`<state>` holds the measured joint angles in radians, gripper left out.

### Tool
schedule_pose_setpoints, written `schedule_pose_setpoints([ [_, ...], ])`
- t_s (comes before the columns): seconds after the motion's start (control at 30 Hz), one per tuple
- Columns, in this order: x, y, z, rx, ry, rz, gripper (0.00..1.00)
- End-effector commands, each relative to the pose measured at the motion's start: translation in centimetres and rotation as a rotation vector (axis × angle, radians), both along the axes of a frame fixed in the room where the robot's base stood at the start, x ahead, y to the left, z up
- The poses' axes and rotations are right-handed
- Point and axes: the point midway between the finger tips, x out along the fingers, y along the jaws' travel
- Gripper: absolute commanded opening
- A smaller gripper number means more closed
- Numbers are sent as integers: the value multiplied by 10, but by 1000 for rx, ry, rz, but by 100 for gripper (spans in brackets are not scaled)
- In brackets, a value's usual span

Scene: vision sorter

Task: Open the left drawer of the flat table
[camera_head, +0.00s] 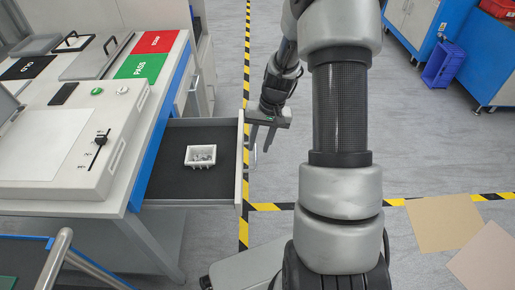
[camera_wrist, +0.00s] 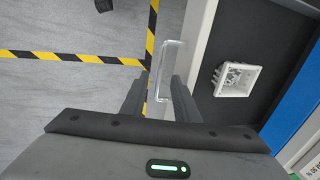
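The flat table (camera_head: 110,190) is on the left in the head view. One drawer (camera_head: 168,188) is pulled well out of its side, with a dark bottom and a small white box (camera_head: 200,156) of metal parts inside. My gripper (camera_head: 262,147) is at the outer side of the drawer front (camera_head: 242,165). In the wrist view the drawer's bar handle (camera_wrist: 171,70) lies between the two spread fingers of my gripper (camera_wrist: 161,98). The fingers look apart from the handle, with a gap on both sides.
A second drawer or cabinet front (camera_head: 193,97) is farther back along the table. Green and red panels (camera_head: 143,66) lie on the tabletop. A blue crate (camera_head: 443,64) and cabinets stand at the far right. The floor with black-and-yellow tape (camera_head: 246,70) is open around my arm.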

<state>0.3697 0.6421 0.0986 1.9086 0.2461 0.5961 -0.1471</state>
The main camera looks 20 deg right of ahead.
Motion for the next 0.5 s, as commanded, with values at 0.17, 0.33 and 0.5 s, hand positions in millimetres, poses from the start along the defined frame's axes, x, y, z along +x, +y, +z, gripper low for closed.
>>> schedule_pose_setpoints([
  [0.17,-2,-9,50,-2,-4,-2,28],
  [0.33,-5,-17,89,-1,-4,-2,28],
  [0.5,-7,-22,117,-2,-2,0,28],
])
